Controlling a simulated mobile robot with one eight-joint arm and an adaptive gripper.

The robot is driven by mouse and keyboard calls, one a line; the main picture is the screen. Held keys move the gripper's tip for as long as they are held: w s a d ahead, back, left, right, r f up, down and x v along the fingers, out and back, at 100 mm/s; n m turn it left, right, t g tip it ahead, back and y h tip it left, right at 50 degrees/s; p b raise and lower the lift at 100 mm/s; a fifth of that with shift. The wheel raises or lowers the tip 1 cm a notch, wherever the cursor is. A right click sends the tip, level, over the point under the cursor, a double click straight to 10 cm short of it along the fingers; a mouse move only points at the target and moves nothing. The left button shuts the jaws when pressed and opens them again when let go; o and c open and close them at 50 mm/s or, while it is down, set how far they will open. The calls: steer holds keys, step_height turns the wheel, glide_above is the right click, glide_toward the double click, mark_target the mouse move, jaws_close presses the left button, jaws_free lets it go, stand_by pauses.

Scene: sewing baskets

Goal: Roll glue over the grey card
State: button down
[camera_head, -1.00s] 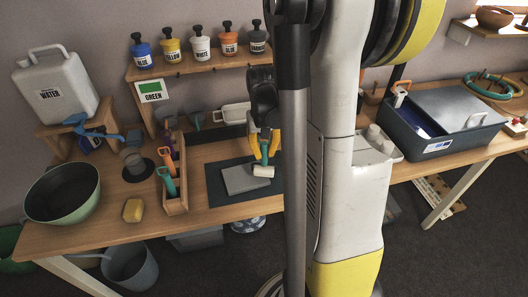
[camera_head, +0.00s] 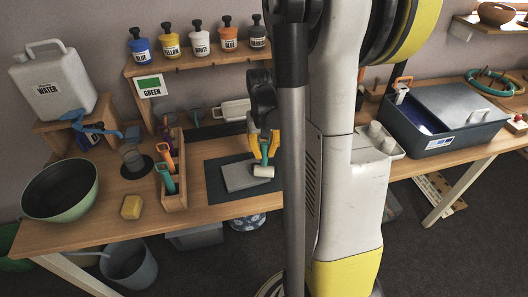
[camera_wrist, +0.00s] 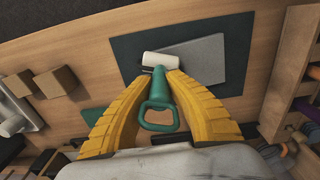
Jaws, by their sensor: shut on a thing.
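The grey card (camera_head: 240,175) lies flat on a dark mat (camera_head: 215,192) on the table; it also shows in the wrist view (camera_wrist: 202,55). My gripper (camera_wrist: 160,88) has yellow fingers shut on the teal handle of a roller (camera_wrist: 158,98). The roller's white cylinder (camera_wrist: 160,61) is at the card's edge, on the left in the wrist view and on the right in the head view (camera_head: 264,171). I cannot tell whether it touches the card. My column and arm hide the table to the right of the mat in the head view.
A wooden holder (camera_head: 177,200) with orange and teal handled tools stands left of the mat. Paint bottles (camera_head: 200,37) line the shelf behind. A grey tub (camera_head: 440,130) stands to the right.

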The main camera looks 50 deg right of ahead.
steer(key=a, duration=0.1)
steer(key=w+a, duration=0.1)
steer(key=a, duration=0.1)
steer(key=shift+w+a, duration=0.25)
steer(key=shift+w, duration=0.1)
stand_by(0.3)
steer(key=shift+a, duration=0.1)
steer(key=shift+w+a, duration=0.45)
steer(key=shift+a, duration=0.4)
steer(key=shift+w+a, duration=0.4)
steer(key=shift+a, duration=0.4)
steer(key=shift+a, duration=0.1)
steer(key=a, duration=0.1)
steer(key=w+a, duration=0.1)
steer(key=a, duration=0.1)
steer(key=shift+w+a, duration=0.1)
steer(key=shift+w, duration=0.25)
